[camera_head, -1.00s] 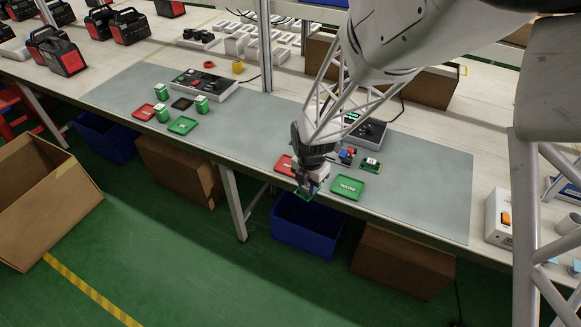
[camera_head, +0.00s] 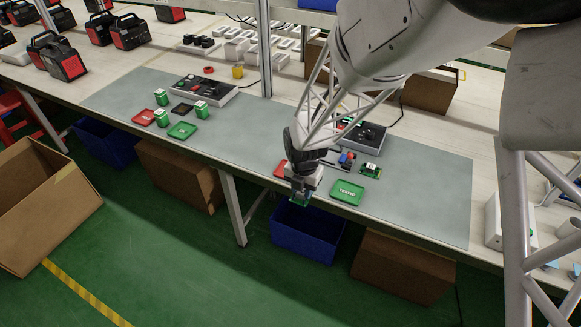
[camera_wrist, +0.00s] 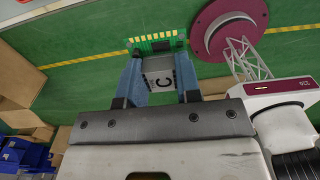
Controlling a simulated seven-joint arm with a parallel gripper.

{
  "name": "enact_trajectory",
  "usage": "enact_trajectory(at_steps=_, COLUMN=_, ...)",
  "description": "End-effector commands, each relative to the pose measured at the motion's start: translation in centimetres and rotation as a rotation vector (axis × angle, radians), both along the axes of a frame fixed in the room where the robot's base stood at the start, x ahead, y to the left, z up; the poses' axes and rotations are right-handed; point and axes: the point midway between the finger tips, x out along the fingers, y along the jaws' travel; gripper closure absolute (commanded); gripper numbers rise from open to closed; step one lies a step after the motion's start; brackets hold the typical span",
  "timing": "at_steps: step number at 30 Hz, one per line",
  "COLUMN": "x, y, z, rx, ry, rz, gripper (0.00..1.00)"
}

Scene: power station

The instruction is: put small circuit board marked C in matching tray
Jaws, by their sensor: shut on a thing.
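My gripper (camera_head: 303,197) is at the front edge of the workbench mat in the head view, above or just in front of the edge. In the wrist view my gripper (camera_wrist: 161,84) is shut on a small green circuit board (camera_wrist: 155,43) with gold contacts and a grey block marked C. In the head view the board (camera_head: 299,203) shows only as a small green patch below the fingers. A green tray with white lettering (camera_head: 347,197) lies just right of my gripper. A red tray (camera_head: 279,169) is partly hidden behind my gripper. Another red tray (camera_head: 143,117) and green tray (camera_head: 182,131) lie at left.
Green-and-white blocks (camera_head: 201,109) stand by the left trays. A dark square piece (camera_head: 182,110) lies between them. A tester box (camera_head: 365,135) and small parts (camera_head: 347,159) are behind my gripper. A blue bin (camera_head: 305,236) is below the bench edge. The mat's middle is clear.

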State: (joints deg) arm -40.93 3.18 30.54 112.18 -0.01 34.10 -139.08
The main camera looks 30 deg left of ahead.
Motion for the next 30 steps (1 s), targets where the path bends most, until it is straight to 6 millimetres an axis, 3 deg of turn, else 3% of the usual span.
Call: enact_trajectory(at_steps=30, x=10.5, y=8.8, z=-1.4, rx=-0.001, ry=0.001, rz=0.000, gripper=0.96)
